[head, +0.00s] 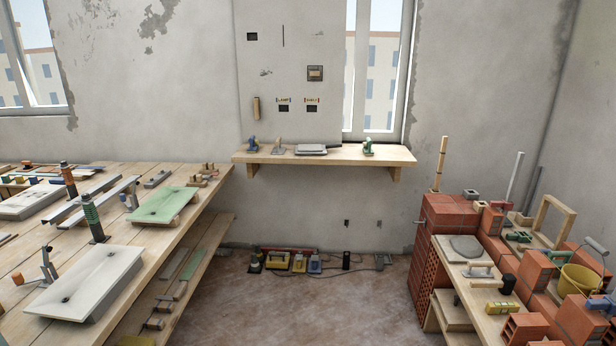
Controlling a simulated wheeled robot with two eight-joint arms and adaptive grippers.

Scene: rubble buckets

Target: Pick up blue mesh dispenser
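A small blue object (252,143) that looks like the blue mesh dispenser stands at the left end of the wooden wall shelf (330,157) in the head view. It is far off and too small to make out its mesh. A similar green object (368,147) stands toward the right end of the same shelf. Neither my left nor my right gripper is in view.
A long workbench (20,265) with boards and tools fills the left. Bricks (450,215), a yellow bucket (577,279) and a tool-covered board stand at the right. Several tools, including a yellow case (278,261), line the wall on the floor. The middle floor (300,310) is clear.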

